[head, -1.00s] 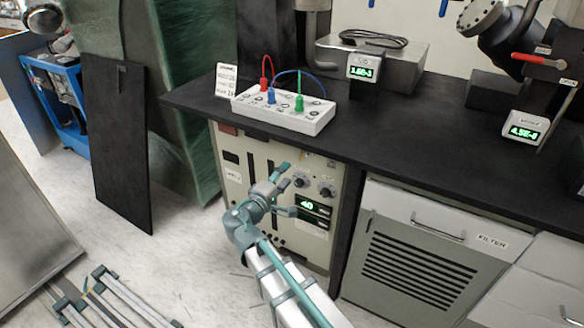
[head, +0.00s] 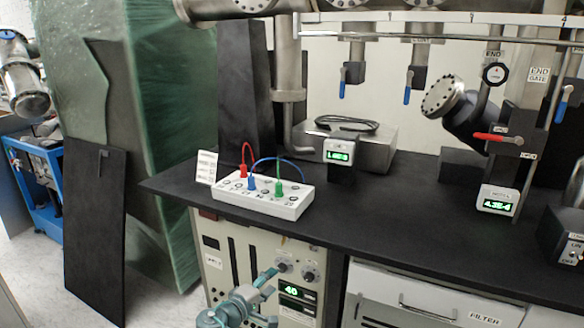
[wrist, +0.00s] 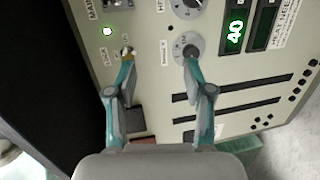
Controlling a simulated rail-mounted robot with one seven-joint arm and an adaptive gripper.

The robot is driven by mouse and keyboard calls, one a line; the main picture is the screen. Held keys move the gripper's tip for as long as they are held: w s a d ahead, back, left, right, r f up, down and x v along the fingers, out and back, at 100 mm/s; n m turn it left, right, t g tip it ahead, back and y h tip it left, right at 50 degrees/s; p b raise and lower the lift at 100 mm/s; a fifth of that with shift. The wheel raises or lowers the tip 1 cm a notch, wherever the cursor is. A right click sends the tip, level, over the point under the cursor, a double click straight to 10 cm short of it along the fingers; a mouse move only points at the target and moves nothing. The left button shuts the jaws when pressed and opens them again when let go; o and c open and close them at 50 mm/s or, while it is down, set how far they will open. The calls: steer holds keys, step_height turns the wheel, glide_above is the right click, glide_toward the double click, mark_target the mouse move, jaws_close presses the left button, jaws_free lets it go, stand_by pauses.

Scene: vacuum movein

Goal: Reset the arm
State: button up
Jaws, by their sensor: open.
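My gripper (head: 272,296) is at the bottom of the head view, in front of the beige control panel (head: 222,262) under the black bench. Its two teal fingers are spread, with nothing between them in the wrist view (wrist: 159,54). In the wrist view the left fingertip overlaps a small toggle switch (wrist: 126,51) and the right one overlaps a round grey knob (wrist: 180,40). I cannot tell whether either touches. Much of my arm is outside the head view.
The black bench (head: 400,215) overhangs the panel. On it stand a white box (head: 290,205) with red, blue and green leads, and green readouts (head: 338,152). Steel pipes and valves (head: 445,97) are behind. A dark board (head: 95,235) leans at left.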

steer(key=s+d+f+m+g, duration=0.1)
steer(key=s+d+f+g, duration=0.4)
steer(key=f, duration=0.4)
steer(key=s+d+f+m+g, duration=0.2)
steer(key=s+d+f+g, duration=0.3)
steer(key=f, duration=0.4)
steer(key=s+d+f+m+g, duration=0.1)
steer(key=s+d+f+g, duration=0.2)
steer(key=s+d+f, duration=0.35)
steer(key=s+d+f+m+g+y, duration=0.25)
steer(key=s+f+g, duration=0.2)
steer(key=s, duration=0.65)
steer(key=s+d+f+m+g+y, duration=0.2)
steer(key=s+d+f+g+y, duration=0.3)
steer(key=s, duration=0.6)
steer(key=s+d+f+m+g+y, duration=0.1)
steer(key=s+f+m+g, duration=0.2)
steer(key=s+f, duration=0.55)
steer(key=w+r+t+p, duration=0.2)
steer(key=r+p, duration=0.7)
steer(key=p, duration=0.2)
steer(key=w+r+t+p, duration=0.2)
steer(key=r+t+p, duration=0.1)
steer(key=r+p, duration=0.7)
steer(key=shift+w+p, duration=0.15)
steer(key=shift+p, duration=0.95)
